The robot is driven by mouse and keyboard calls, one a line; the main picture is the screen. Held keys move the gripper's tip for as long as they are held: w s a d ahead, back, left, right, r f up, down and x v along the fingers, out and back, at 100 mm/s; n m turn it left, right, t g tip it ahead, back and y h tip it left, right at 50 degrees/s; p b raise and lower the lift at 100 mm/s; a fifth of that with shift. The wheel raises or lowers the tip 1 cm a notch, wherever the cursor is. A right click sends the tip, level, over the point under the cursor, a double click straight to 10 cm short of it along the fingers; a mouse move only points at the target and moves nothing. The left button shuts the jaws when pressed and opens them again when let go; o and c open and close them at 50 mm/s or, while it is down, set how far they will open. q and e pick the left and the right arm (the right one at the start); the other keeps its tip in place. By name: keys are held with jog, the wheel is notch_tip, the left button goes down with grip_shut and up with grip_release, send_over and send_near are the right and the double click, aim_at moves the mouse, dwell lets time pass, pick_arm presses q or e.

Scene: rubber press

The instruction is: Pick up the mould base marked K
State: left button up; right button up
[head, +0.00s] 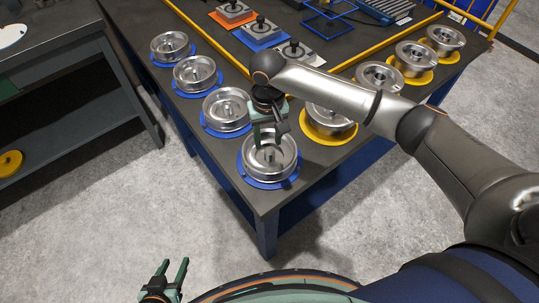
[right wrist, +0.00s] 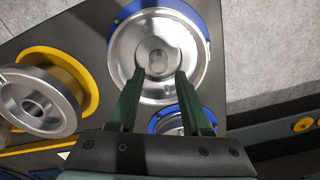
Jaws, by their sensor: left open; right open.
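Several round metal mould bases stand on blue pads along the table's left side. The nearest mould base (head: 285,161) sits at the front corner on its blue pad (head: 249,178) and also shows in the right wrist view (right wrist: 190,45). I cannot read a letter K on any of them. My right gripper (head: 268,139) is open and empty, pointing down over this nearest base. In the right wrist view its green fingers (right wrist: 160,74) straddle the area just beside the small central post. Whether they touch is unclear. My left gripper (head: 174,264) is open and empty, low over the floor.
Another row of metal parts stands on yellow pads (head: 330,136) to the right, partly hidden by my right arm. Small blocks with black knobs (head: 262,31) stand further back. Yellow rails (head: 385,42) cross the table. A dark bench (head: 60,50) is at the left.

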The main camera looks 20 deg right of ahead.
aim_at(269, 149)
jog(key=f, duration=0.5)
jog(key=shift+s+d, duration=0.15)
jog(key=shift+s, duration=0.05)
grip_shut()
jog(key=shift+r, duration=0.1)
dwell(1.0)
jog(key=shift+w+r, duration=0.1)
jog(key=shift+w, duration=0.05)
